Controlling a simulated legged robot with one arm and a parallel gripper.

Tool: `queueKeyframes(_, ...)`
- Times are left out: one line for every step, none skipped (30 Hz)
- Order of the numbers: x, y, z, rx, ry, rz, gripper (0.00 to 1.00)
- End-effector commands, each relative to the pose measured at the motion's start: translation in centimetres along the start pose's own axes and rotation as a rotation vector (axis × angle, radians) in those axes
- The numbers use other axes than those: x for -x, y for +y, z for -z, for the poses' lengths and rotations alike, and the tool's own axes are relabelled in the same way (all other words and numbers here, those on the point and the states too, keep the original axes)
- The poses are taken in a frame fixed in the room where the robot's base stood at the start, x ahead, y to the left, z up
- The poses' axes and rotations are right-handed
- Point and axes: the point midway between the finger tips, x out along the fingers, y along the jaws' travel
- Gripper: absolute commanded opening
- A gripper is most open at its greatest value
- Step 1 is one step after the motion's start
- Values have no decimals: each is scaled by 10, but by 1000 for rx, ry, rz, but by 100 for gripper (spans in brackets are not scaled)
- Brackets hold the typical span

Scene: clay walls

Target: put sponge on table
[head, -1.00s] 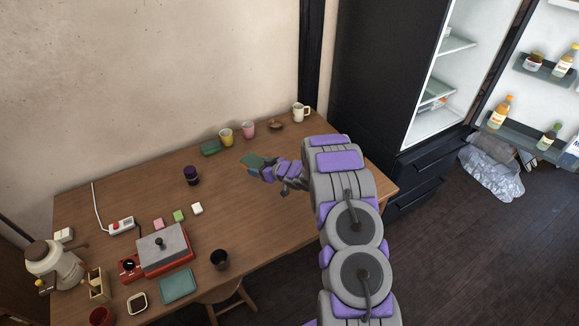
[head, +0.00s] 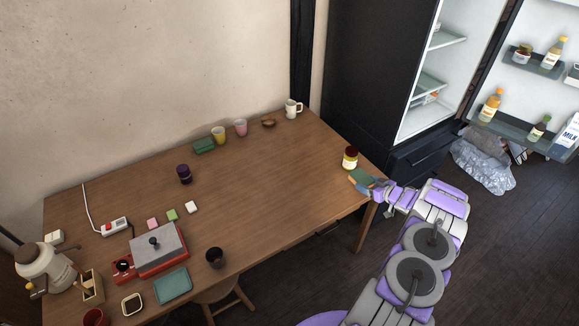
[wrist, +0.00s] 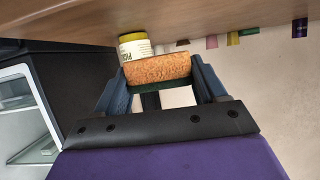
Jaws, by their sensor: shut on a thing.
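The sponge (head: 361,176), orange on one face and green on the other, is at my gripper (head: 373,184), by the right front corner of the wooden table (head: 265,175). In the wrist view the sponge (wrist: 157,69) sits between both fingers of my gripper (wrist: 158,84), which is shut on it. Its orange face shows with a green edge. The table (wrist: 90,18) fills the top of that upside-down view. I cannot tell whether the sponge touches the table.
A red cooker (head: 155,250) is left. The table's middle is clear. An open fridge (head: 425,90) stands right.

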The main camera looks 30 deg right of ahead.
Motion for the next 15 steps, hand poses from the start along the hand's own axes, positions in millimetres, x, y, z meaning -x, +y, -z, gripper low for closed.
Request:
queueKeyframes(-1, -1, -2, -2, 0, 0, 42)
queueKeyframes(-2, -3, -2, -3, 1, 1, 42)
queueKeyframes(-6, -8, -3, -5, 0, 2, 42)
queueKeyframes(-8, -13, -3, -6, -1, 3, 42)
queueKeyframes(-11, -17, -2, -6, -1, 3, 42)
queueKeyframes(-16, -25, -2, -5, -2, 4, 42)
queueKeyframes(-21, -32, 0, -5, -1, 5, 42)
queueKeyframes(-24, -38, 0, -6, -1, 4, 42)
queueKeyframes(-29, -46, 1, -5, -2, 4, 42)
queueKeyframes(-33, -53, 3, -4, -1, 4, 42)
queueKeyframes(-36, -59, 4, -3, 0, 3, 42)
queueKeyframes(-41, -68, 4, -4, -2, 3, 42)
queueKeyframes(-45, -76, 5, -5, -2, 4, 42)
queueKeyframes(-49, -82, 6, -4, -2, 4, 42)
queueKeyframes(-53, -90, 7, -2, -1, 2, 42)
